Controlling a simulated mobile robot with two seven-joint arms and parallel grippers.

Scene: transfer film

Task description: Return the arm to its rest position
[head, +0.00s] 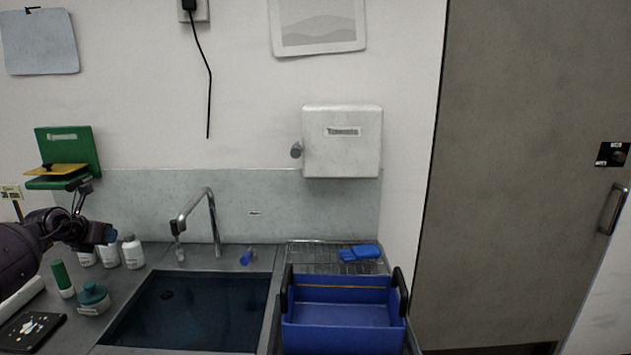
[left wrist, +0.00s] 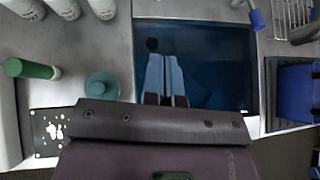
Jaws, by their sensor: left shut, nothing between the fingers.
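My left gripper (head: 106,235) is raised at the left of the head view, in front of the white bottles. Its arm comes in from the left edge. In the left wrist view its two light-blue fingers (left wrist: 164,68) are together, with nothing between them, and appear against the dark sink basin (left wrist: 213,55). My right gripper is in neither view.
Left of the sink (head: 190,310) stand white bottles (head: 132,252), a green-capped tube (head: 62,279), a teal-lidded jar (head: 93,299) and a black speckled plate (head: 28,332). A tall faucet (head: 214,225) rises behind. A blue crate (head: 342,333) stands right.

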